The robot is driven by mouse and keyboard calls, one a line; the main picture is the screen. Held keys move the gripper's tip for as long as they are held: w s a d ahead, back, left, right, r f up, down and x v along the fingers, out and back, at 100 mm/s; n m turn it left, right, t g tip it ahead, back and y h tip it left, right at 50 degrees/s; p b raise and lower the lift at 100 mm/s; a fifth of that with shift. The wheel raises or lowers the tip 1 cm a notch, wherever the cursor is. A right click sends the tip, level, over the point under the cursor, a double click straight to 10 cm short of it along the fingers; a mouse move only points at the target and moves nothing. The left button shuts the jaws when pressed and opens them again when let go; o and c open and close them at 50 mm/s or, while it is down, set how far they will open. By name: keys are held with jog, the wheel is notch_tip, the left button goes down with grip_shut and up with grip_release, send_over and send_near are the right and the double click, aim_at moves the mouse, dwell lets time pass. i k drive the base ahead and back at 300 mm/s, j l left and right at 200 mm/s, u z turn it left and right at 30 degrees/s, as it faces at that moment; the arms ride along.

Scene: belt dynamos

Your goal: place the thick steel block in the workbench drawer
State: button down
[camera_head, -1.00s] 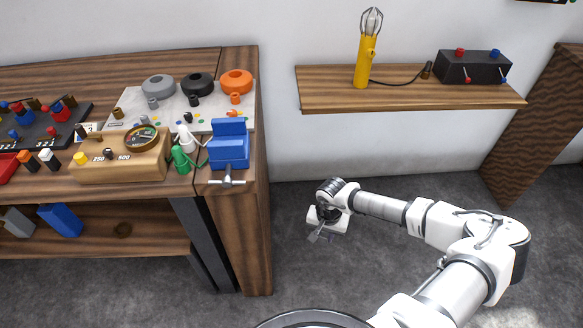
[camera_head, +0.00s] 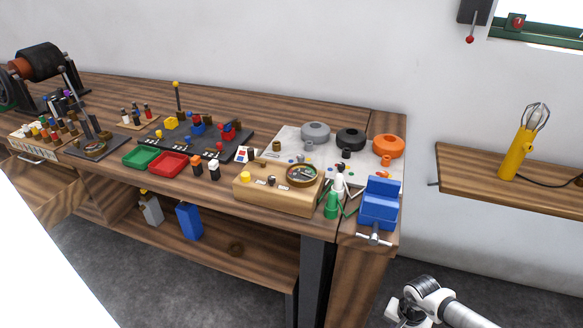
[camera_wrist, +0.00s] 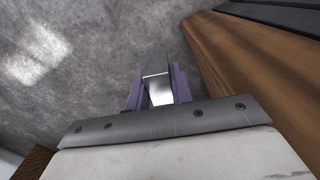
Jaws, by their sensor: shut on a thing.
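My gripper (camera_wrist: 157,88) is shut on the steel block (camera_wrist: 158,91), a bright shiny piece between the dark purple fingers in the wrist view. Below it there is only grey floor. In the head view my wrist is at the bottom right, right of the workbench's end; the fingers and block cannot be made out there. The workbench (camera_head: 330,112) runs from the left to the middle. Its drawer (camera_head: 42,172) is at the far left under the top, with a metal handle; how far open it is I cannot tell.
A blue vise (camera_head: 379,203) stands on the bench's right end, near a wooden meter box (camera_head: 270,193). Red (camera_head: 168,164) and green (camera_head: 141,157) trays lie along the front edge. A lower shelf (camera_head: 225,250) holds bottle-like items. A wall shelf (camera_head: 470,180) is at the right.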

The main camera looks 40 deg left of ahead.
aim_at(28, 196)
jog(key=k+j, duration=0.2)
jog(key=j, duration=0.15)
jog(key=k+j, duration=0.15)
jog(key=j, duration=0.2)
jog(key=k+j, duration=0.2)
jog(key=j, duration=0.2)
jog(key=k+j, duration=0.15)
jog(key=j, duration=0.2)
jog(key=k+j, duration=0.2)
jog(key=j, duration=0.15)
jog(key=k+j, duration=0.2)
jog(key=j, duration=0.15)
jog(key=k+j, duration=0.15)
jog(key=j, duration=0.2)
jog(key=k+j+u, duration=0.1)
jog(key=j, duration=0.3)
jog(key=k+j+u, duration=0.1)
jog(key=u, duration=0.85)
